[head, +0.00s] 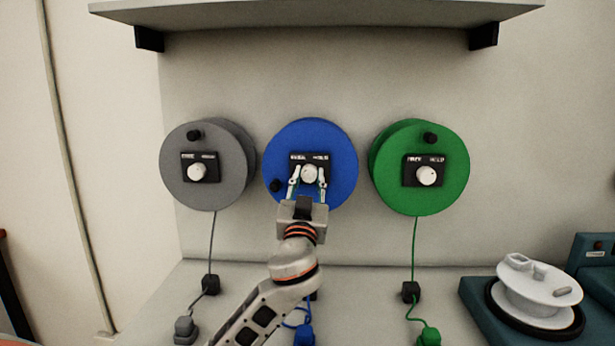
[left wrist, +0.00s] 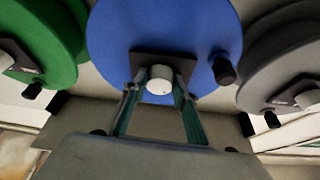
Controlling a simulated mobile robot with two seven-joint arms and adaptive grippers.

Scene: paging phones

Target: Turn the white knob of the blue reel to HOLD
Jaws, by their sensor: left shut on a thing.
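The blue reel (head: 340,175) is mounted on the wall between two other reels. Its white knob (head: 310,173) sits on a black plate (head: 323,158) with a label at its left and HOLD at its right. My left gripper (head: 309,177) reaches up from below and is shut on the white knob, one finger on each side. In the left wrist view the white knob (left wrist: 159,80) sits between the fingertips, against the blue reel (left wrist: 120,35). The mark on the knob is too small to read. My right gripper is not in view.
A grey reel (head: 230,160) is at the left and a green reel (head: 393,160) at the right, each with its own knob and cord. A shelf (head: 310,12) juts out above. A white spool (head: 537,295) rests on a teal base at the lower right.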

